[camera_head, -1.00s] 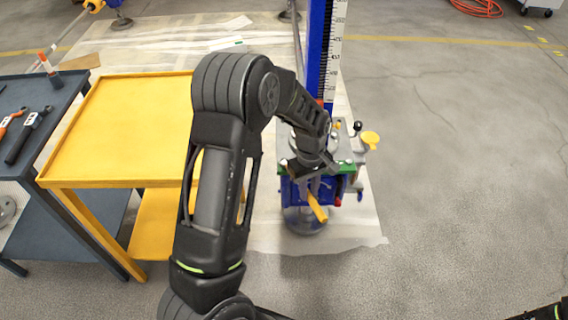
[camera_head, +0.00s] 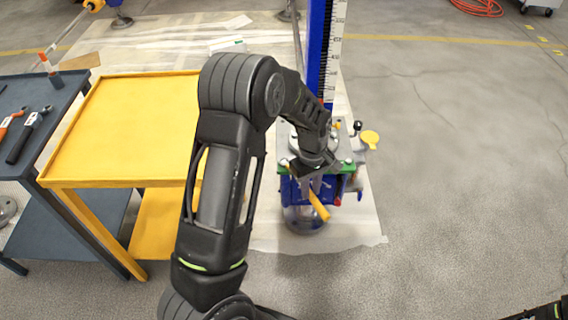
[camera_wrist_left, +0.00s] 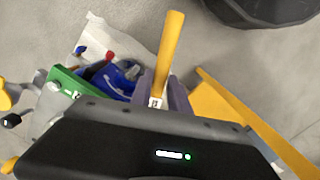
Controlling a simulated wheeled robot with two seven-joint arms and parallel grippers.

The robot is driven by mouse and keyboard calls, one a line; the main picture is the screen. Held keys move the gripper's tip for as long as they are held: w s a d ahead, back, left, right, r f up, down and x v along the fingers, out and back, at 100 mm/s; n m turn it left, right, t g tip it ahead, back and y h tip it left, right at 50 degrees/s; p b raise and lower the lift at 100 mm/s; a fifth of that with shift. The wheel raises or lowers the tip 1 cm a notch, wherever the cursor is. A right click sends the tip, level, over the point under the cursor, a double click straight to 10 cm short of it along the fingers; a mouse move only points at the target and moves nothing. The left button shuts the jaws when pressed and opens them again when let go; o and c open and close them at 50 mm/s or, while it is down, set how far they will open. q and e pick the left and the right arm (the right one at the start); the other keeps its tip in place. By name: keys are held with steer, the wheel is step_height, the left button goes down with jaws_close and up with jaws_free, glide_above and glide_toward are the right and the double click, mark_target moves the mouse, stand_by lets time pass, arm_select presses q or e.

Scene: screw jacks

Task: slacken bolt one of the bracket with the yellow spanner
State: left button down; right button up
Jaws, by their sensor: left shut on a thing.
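My left gripper (camera_head: 314,178) is at the front of the screw jack's bracket, in the middle of the head view. It is shut on the yellow spanner (camera_head: 319,206), whose yellow handle sticks out toward the lower right. In the left wrist view the spanner (camera_wrist_left: 168,52) stands up from between the fingers (camera_wrist_left: 160,97). The bracket (camera_head: 344,169) shows a green edge and a grey top plate. The wrist hides the spanner's head, so I cannot tell whether it sits on a bolt. Of my right arm only a dark part shows at the lower right corner.
The blue column (camera_head: 318,55) with its scale rises behind the bracket. A yellow cart (camera_head: 125,125) stands to the left, and a dark cart (camera_head: 52,100) with tools stands beyond it. A yellow round knob (camera_head: 370,138) sticks out at the bracket's right. The floor on the right is clear.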

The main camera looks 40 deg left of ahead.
arm_select(q)
steer(key=shift+r, duration=0.15)
stand_by(0.3)
steer(key=shift+r+p, duration=0.8)
steer(key=shift+p, duration=0.05)
steer(key=s+d+p, duration=0.1)
steer(key=d+r, duration=0.1)
steer(key=d, duration=0.1)
steer(key=s+d+p, duration=0.1)
steer(key=d, duration=0.1)
steer(key=shift+s+d+r+p, duration=0.2)
steer(key=shift+s+r+p, duration=0.05)
steer(key=shift+s+p, duration=0.1)
steer(key=shift+s+d, duration=0.25)
steer(key=shift+d, duration=0.2)
